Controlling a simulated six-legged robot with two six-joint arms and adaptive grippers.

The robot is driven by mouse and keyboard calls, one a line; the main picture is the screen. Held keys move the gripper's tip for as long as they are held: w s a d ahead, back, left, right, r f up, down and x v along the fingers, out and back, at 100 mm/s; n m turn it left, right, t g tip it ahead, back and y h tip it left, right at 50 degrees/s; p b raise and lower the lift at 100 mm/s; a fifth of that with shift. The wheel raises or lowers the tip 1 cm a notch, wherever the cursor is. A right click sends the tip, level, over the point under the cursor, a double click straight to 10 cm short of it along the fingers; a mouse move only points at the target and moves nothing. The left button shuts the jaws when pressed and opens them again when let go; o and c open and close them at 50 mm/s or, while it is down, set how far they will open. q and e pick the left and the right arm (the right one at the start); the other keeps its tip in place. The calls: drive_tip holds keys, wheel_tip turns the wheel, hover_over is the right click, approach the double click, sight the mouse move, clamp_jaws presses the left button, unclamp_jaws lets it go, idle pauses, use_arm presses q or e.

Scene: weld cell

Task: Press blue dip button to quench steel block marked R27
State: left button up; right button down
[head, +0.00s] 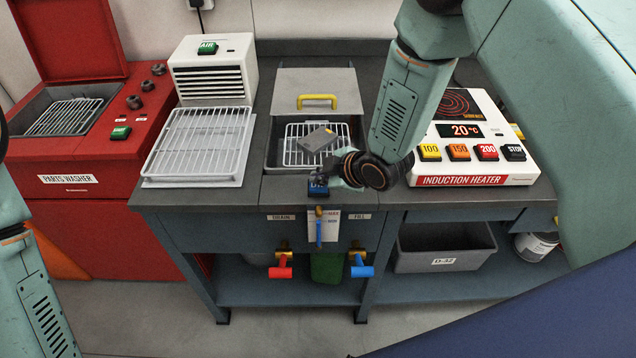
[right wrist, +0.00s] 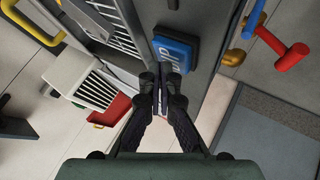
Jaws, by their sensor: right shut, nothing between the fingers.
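The blue dip button (head: 318,186) sits on the bench's front edge, below the quench tank (head: 268,160). In the right wrist view the blue button (right wrist: 176,52) shows just beyond my fingertips, with its white lettering partly visible. A grey steel block (head: 317,139) lies tilted on the wire rack inside the tank; I cannot read its marking. My right gripper (head: 338,180) is shut and empty, right beside the button. It also shows in the right wrist view (right wrist: 160,82); I cannot tell whether it touches the button. My left gripper is out of view; only its arm shows.
The tank's lid (head: 316,84) with a yellow handle stands open behind. An induction heater (head: 470,150) reading 20°C is at right, a white wire rack (head: 198,142) at left. Red and blue valve handles (head: 280,270) (head: 361,268) hang below the bench front.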

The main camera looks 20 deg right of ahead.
sight(321, 186)
drive_tip(key=shift+f+b, duration=0.3)
drive_tip(key=shift+f, duration=0.15)
idle(0.3)
drive_tip(key=shift+r, duration=0.2)
drive_tip(key=shift+d+r+p, duration=0.1)
drive_tip(key=shift+r+p, duration=0.7)
wheel_tip(321, 186, up, 5)
drive_tip(key=p, duration=0.4)
drive_tip(key=shift+r, duration=0.1)
idle(0.9)
